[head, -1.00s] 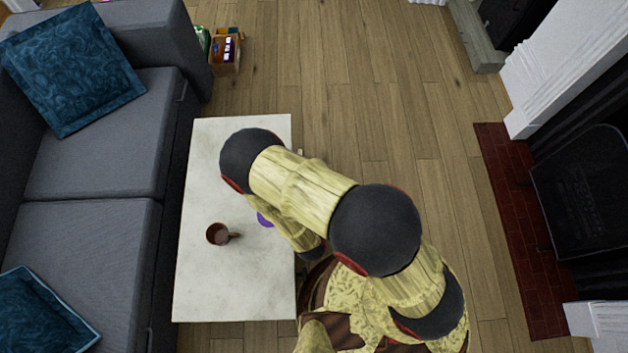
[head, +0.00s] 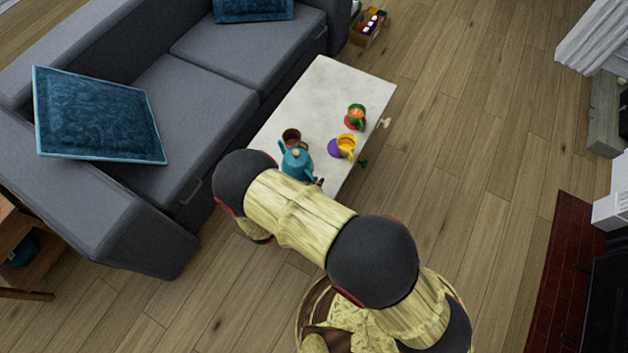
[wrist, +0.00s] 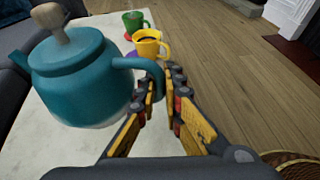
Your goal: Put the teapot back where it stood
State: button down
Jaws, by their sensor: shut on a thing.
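The teal teapot (head: 298,166) with a pale knob on its lid is at the near end of the white table (head: 312,88), beside the brown cup. In the wrist view the teapot (wrist: 82,75) fills the left side, upright, its handle between my fingers. My gripper (wrist: 163,78) is shut on that handle. In the head view my arm hides most of the gripper. I cannot tell whether the teapot's base touches the table.
A brown cup (head: 291,136), a yellow cup (head: 346,143) by a purple saucer (head: 334,148), and a green cup (head: 356,114) on a red saucer share the table. A grey sofa (head: 190,110) borders its left side. Wooden floor (head: 470,150) is clear to the right.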

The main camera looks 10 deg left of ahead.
jog(key=shift+s+f+b, duration=0.3)
jog(key=shift+f+b, duration=0.5)
jog(key=shift+f, duration=0.5)
jog(key=shift+s+f+b, duration=0.35)
jog(key=shift+f+b, duration=0.4)
jog(key=shift+f, duration=0.55)
jog(key=shift+s+f+b, duration=0.3)
jog(key=shift+f+b, duration=0.5)
jog(key=shift+f, duration=0.5)
jog(key=shift+f, duration=0.55)
jog(key=c, duration=1.8)
grip_release()
jog(key=shift+f, duration=0.1)
jog(key=shift+c, duration=0.2)
jog(key=shift+d, duration=0.1)
jog(key=shift+s, duration=0.1)
jog(key=v, duration=1.2)
